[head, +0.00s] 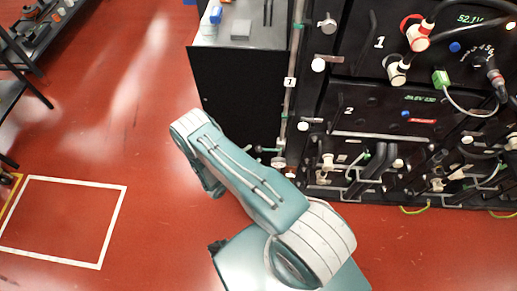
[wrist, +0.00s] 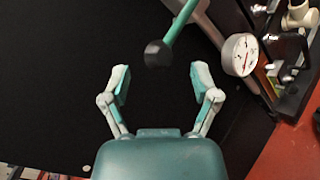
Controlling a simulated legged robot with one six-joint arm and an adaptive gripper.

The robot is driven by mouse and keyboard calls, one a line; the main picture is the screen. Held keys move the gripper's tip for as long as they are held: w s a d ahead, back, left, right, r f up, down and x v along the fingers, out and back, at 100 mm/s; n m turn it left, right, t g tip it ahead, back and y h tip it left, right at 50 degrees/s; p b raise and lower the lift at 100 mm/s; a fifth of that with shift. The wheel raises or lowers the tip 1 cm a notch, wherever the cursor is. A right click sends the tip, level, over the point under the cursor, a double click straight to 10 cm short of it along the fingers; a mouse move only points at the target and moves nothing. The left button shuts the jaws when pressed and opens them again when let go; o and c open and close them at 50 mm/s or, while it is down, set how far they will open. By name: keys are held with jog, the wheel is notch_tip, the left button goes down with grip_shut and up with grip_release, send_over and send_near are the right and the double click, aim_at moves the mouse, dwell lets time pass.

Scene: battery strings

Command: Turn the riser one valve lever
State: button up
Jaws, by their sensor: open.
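The riser one valve lever shows in the wrist view as a green bar (wrist: 180,22) ending in a black ball knob (wrist: 158,54). My gripper (wrist: 160,77) is open, with one finger on each side of the picture. The knob appears between and slightly beyond the fingertips, with no contact visible. In the head view, the riser pipe (head: 288,97) carries a "1" label, and the green lever (head: 268,150) is low beside it. My gripper is hidden behind my arm in that view.
A round white gauge (wrist: 239,54) sits right of the lever. A black cabinet side panel (head: 238,95) stands left of the riser. The battery rack (head: 360,122) with cables and valves stands right. Red floor (head: 110,150) is open at left, with a white taped outline (head: 113,226).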

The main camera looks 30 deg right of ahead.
aim_at(258, 149)
jog(key=shift+x, duration=1.65)
grip_shut()
